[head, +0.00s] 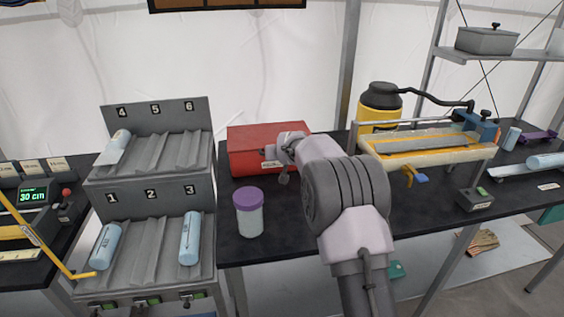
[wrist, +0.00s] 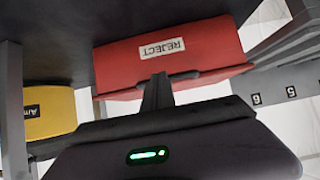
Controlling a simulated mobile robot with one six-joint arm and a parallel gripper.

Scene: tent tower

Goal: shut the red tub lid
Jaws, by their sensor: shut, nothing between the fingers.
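The red tub (head: 243,163) stands on the dark bench, left of my arm, and part of its front is hidden behind my wrist. Its lid (head: 262,134) shows as a red panel along the top. In the wrist view the tub (wrist: 205,45) appears upside down with a white REJECT label, and the lid (wrist: 215,76) is a lighter red band along its edge. I cannot tell how far the lid stands open. My gripper (wrist: 157,88) is shut and empty, its fingers overlapping the lid edge in that view; contact is unclear. In the head view its fingertips are hard to make out.
A purple-capped jar (head: 249,213) stands in front of the tub. A grey numbered rack (head: 150,200) with blue cylinders is at left. A yellow container (head: 378,108) and a framed bench device (head: 425,145) are at right; the yellow one also shows in the wrist view (wrist: 48,115).

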